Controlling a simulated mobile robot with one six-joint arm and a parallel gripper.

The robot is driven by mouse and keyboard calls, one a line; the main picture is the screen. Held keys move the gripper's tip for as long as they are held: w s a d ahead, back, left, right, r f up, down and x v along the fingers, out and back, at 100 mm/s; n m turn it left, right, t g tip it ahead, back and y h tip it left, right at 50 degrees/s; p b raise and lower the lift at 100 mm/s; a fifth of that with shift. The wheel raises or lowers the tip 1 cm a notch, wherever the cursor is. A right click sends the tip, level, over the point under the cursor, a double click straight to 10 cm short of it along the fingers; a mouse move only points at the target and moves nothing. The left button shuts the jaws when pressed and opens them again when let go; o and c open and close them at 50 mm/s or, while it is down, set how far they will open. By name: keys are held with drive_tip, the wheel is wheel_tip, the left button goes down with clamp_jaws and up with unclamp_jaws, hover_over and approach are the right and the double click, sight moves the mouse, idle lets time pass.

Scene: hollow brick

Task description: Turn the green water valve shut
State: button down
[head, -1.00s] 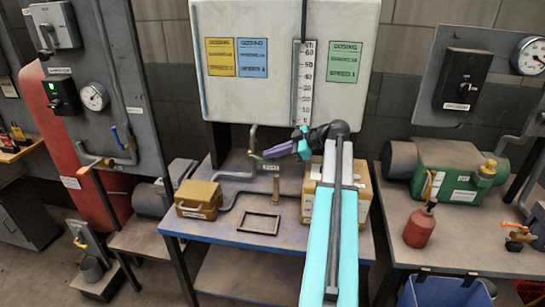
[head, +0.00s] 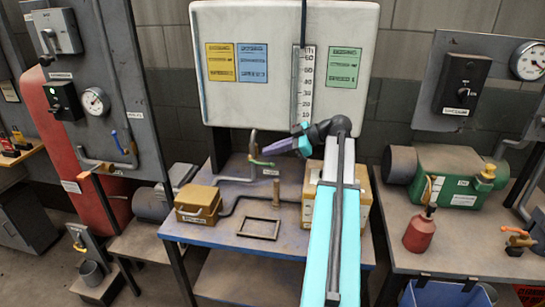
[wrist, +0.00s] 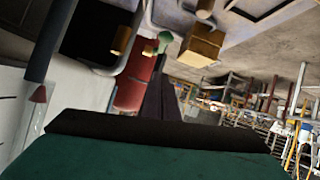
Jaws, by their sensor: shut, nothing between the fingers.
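The green water valve (head: 262,163) is a small lever on a grey pipe above the blue workbench, below the white tank panel. In the head view its handle lies nearly level, pointing right from the pipe. My gripper (head: 272,151) is shut and empty, just above and right of the handle. It looks close to the handle, but I cannot tell whether it touches. In the wrist view a green rounded piece, seemingly the valve handle (wrist: 164,40), shows at top centre.
A yellow-brown box (head: 198,204) and a flat dark frame (head: 259,228) lie on the bench (head: 222,236). A cream box (head: 314,195) stands beside my arm. The white panel (head: 288,100) rises behind. A side table at right holds a green pump (head: 450,170) and red can (head: 420,232).

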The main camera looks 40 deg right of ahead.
drive_tip(key=f+b+v, duration=0.2)
drive_tip(key=v, duration=0.7)
drive_tip(key=shift+v, duration=0.85)
drive_tip(key=shift+f, duration=0.15)
